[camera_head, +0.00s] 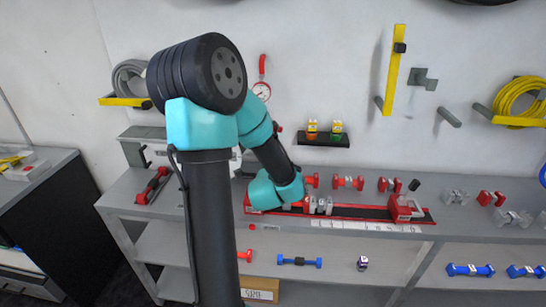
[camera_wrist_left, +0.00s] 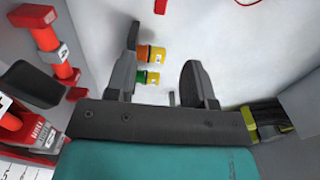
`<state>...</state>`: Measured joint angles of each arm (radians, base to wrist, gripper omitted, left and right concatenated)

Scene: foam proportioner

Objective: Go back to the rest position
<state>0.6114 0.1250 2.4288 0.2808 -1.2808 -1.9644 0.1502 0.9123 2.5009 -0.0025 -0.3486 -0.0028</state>
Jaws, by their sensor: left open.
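My left arm rises from the bottom of the head view and bends down to the right toward the bench. My left gripper (camera_wrist_left: 161,52) shows in the wrist view with its two dark fingers apart and nothing held between them. Two small bottles, one orange and yellow (camera_head: 312,130) and one green and yellow (camera_head: 336,130), stand on a black wall shelf; in the wrist view they appear beyond the fingers. In the head view the gripper is near the red rack on the bench, its fingers hard to make out. My right gripper is not in view.
A long red tool rack (camera_head: 345,213) lies on the grey bench (camera_head: 118,192). Red and grey fittings stand behind it. Blue dumbbell-shaped fittings (camera_head: 299,261) lie on the lower shelf. Yellow wall hooks hold coiled hoses (camera_head: 515,98). A dark cabinet stands at the left.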

